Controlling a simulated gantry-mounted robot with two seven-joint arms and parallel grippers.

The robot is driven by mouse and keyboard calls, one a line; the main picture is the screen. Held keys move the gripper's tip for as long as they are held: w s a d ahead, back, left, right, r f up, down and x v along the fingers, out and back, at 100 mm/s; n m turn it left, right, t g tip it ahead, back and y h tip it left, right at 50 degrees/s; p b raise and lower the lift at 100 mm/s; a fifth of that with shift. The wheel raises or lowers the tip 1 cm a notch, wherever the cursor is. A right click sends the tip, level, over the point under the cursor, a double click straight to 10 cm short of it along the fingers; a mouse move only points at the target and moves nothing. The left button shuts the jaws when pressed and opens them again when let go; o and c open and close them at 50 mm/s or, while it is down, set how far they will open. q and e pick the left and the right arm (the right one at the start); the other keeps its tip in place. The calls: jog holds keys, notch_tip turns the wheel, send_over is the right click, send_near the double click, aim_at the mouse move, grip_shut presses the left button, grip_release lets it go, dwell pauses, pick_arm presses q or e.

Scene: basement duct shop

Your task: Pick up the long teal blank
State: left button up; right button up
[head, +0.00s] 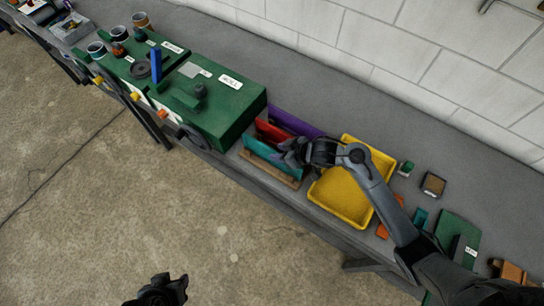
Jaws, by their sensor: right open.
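The long teal blank (262,158) stands on edge at the front of a wooden rack (268,174), with a red blank (270,133) and a purple blank (296,123) behind it. My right gripper (287,152) is open at the right end of the teal blank and hides part of that end. I cannot tell whether its fingers touch the blank. My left gripper (176,288) is low at the bottom edge, over the floor and away from the bench; its finger opening is unclear.
A green machine (215,100) stands left of the rack. A yellow tray (343,205) is on the right, under my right arm. Small orange, teal and green pieces lie farther right. The bench (330,105) is clear behind, along the white block wall.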

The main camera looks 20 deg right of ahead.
aim_at(274, 151)
jog(key=shift+x, duration=2.45)
jog(key=shift+w, duration=0.1)
jog(key=shift+d+r, duration=0.1)
grip_shut()
